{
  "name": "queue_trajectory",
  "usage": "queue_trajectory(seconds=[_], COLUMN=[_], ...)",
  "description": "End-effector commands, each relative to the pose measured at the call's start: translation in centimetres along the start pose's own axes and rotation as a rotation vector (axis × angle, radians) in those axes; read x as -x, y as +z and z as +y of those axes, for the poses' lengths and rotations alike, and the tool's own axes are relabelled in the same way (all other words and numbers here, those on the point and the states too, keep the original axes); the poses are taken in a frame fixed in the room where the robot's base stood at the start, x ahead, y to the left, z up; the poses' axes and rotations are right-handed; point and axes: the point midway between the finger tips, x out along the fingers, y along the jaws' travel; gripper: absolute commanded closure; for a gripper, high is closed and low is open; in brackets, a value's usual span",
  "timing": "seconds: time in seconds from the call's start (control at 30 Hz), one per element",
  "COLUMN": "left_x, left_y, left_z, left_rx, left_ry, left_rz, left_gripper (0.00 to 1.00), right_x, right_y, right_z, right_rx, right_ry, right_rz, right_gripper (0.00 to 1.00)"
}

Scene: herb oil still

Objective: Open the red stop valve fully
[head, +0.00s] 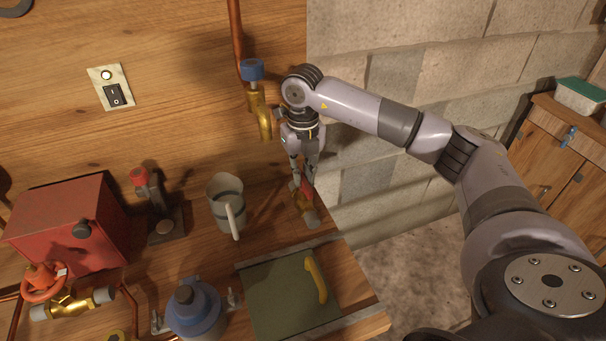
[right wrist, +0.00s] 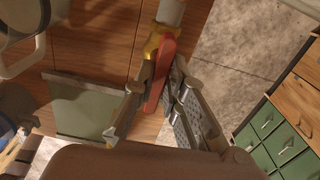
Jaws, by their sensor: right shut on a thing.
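A brass valve with a red lever (head: 304,193) lies at the right end of the wooden bench. My right gripper (head: 302,178) points down over it, shut on the red lever. In the right wrist view the lever (right wrist: 160,76) is between the two fingers (right wrist: 162,92), with the brass body (right wrist: 154,40) and a grey pipe end (right wrist: 171,11) beyond. A second brass valve (head: 68,304) with a red round handwheel (head: 42,282) is at the lower left of the head view, with no gripper near it. My left gripper is not in view.
Left of my right gripper stand a metal jug (head: 226,203) and a blue-capped brass spout (head: 259,105). A green mat (head: 272,301) with a yellow handle (head: 316,279) lies in front. A red box (head: 66,228) and a blue burner-like vessel (head: 194,311) are further left.

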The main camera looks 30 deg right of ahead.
Motion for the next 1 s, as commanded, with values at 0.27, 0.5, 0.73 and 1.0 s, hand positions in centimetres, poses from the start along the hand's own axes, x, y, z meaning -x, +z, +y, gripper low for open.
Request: queue_trajectory(seconds=[0.27, 0.5, 0.73, 1.0], left_x=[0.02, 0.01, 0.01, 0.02], left_y=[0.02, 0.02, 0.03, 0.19], left_z=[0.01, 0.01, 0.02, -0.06], left_rx=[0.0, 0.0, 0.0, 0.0], left_ry=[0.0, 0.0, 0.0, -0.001], left_rz=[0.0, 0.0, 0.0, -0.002], left_gripper=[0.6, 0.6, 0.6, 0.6], right_x=[0.14, 0.09, 0.03, 1.01], right_y=[0.07, 0.04, 0.01, 0.09], right_z=[0.04, 0.05, 0.04, 0.06], right_rx=[0.005, 0.003, 0.002, 0.002], right_ry=[0.001, 0.001, 0.001, 0.002], right_rz=[-0.004, -0.003, -0.001, -0.003], right_gripper=[1.0, 0.75, 0.69, 0.69])
